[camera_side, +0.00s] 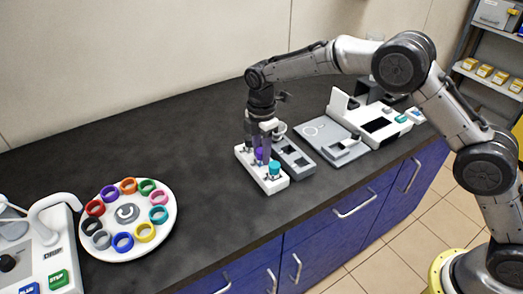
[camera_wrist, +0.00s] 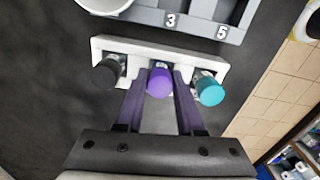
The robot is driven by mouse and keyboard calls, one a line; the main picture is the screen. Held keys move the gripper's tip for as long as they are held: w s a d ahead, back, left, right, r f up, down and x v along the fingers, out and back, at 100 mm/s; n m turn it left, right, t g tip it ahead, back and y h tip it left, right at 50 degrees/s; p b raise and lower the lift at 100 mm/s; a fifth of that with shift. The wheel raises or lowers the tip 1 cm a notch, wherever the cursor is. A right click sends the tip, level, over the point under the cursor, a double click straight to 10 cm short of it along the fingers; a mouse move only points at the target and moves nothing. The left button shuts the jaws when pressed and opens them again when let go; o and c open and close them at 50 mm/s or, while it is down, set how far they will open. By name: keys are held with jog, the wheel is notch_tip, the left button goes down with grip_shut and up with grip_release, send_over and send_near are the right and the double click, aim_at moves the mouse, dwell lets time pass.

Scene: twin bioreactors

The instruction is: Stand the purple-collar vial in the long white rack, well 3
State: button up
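The purple-collar vial (camera_wrist: 160,80) stands in the middle of a white rack (camera_wrist: 108,44), between a black-collar vial (camera_wrist: 109,70) and a teal-collar vial (camera_wrist: 208,89). The white rack (camera_side: 272,184) also shows in the side view, with the purple collar (camera_side: 258,153) partly hidden by my fingers. My gripper (camera_wrist: 161,74) points down over the rack, one finger on each side of the purple collar. I cannot tell whether the fingers touch it. Well numbers on the white rack are not readable.
A grey rack (camera_side: 294,160) with numbers 3 and 5 stands right beside the white rack. A grey-and-white device (camera_side: 333,138) is farther right. A carousel of coloured rings (camera_side: 128,213) stands at the left. The counter between carousel and racks is clear.

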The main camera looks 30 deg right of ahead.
aim_at(261, 150)
jog(key=o, duration=0.4)
notch_tip(261, 150, up, 12)
jog(key=shift+r, duration=0.2)
dwell(0.4)
